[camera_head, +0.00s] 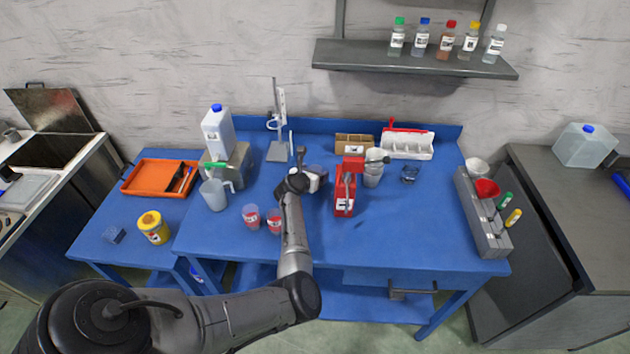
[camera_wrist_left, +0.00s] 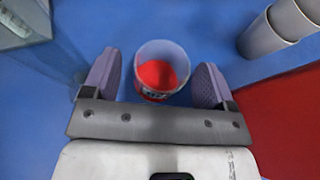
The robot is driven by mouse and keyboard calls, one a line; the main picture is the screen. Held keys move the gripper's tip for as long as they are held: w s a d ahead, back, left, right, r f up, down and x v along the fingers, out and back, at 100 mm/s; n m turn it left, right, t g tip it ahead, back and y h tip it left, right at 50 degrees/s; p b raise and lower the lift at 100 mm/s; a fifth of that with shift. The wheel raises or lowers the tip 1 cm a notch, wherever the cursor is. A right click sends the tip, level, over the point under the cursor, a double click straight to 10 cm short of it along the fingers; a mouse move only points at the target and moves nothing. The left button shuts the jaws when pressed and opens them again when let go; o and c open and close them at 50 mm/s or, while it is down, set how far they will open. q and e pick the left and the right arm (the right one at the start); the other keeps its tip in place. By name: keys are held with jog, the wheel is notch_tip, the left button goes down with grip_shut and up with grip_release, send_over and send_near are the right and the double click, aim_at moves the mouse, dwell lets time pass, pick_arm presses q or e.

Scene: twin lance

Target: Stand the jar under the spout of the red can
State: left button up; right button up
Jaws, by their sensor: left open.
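In the left wrist view a clear jar (camera_wrist_left: 151,53) with red contents stands between the spread fingers of my left gripper (camera_wrist_left: 154,84). The fingers are open, with a gap visible beside the jar. In the head view my left gripper (camera_head: 308,178) is just left of the red can and partly hides the jar (camera_head: 316,170). A red surface (camera_wrist_left: 285,120) fills the right of the wrist view. My right gripper does not show.
Pale cups (camera_head: 373,172) stand right of the red can's top. Two jars with red contents (camera_head: 251,215) (camera_head: 275,220) stand left of my arm. A lab stand (camera_head: 277,151) is behind. The table's right-front area is clear.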

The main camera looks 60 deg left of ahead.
pick_arm(q)
jog(key=shift+x, duration=0.95)
jog(key=c, duration=1)
jog(key=shift+c, duration=0.2)
